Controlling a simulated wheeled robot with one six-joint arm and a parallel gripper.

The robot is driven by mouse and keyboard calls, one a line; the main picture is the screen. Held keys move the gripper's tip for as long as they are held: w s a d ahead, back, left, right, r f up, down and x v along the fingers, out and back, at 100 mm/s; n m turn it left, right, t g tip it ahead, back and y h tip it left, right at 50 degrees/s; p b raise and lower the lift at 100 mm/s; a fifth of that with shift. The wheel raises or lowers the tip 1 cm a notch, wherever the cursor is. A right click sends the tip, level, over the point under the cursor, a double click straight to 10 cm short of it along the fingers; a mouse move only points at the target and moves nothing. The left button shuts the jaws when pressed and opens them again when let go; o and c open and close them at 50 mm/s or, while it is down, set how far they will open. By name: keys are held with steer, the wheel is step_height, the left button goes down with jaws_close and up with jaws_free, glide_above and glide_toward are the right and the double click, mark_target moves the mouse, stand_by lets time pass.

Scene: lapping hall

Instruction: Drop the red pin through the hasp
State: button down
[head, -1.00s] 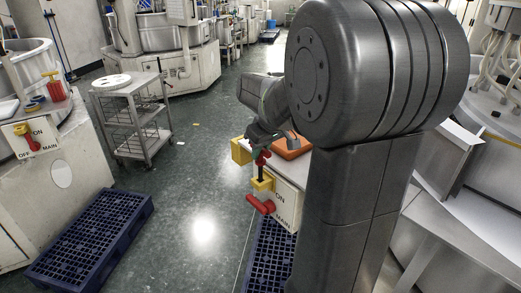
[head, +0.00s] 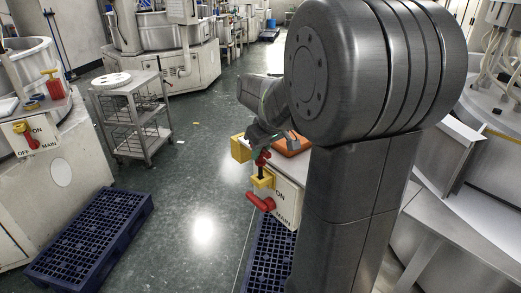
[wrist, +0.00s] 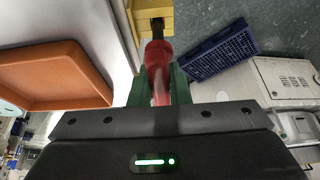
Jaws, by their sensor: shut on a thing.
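My gripper (head: 259,141) is shut on the red pin (head: 262,158), which hangs upright with its dark shaft downward. The yellow hasp (head: 264,180) is directly below, on the front of a white panel (head: 288,205) marked ON and MAIN. A red switch handle (head: 260,202) sticks out beneath the hasp. In the wrist view the green fingers clasp the pin's red grip (wrist: 158,72). Its dark shaft meets the yellow hasp (wrist: 153,10) at the top edge; I cannot tell how deep the tip is in the hole.
A blue pallet (head: 266,258) lies below. At left stand a wire trolley (head: 130,105), another switch cabinet (head: 55,185) and a second pallet (head: 92,240).

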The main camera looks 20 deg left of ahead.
mark_target(262, 158)
steer(key=shift+f+b, duration=1.75)
steer(key=shift+f, duration=0.75)
steer(key=c, duration=1.3)
jaws_free()
steer(key=shift+r, duration=0.15)
steer(key=v, duration=1.3)
steer(key=shift+s+d+r, duration=0.15)
steer(key=shift+d+r, duration=0.05)
steer(key=shift+r, duration=0.1)
steer(key=shift+f, duration=0.1)
steer(key=x, duration=1.3)
steer(key=shift+a+f, duration=0.15)
steer(key=shift+f, duration=0.05)
steer(key=shift+r+p, duration=0.35)
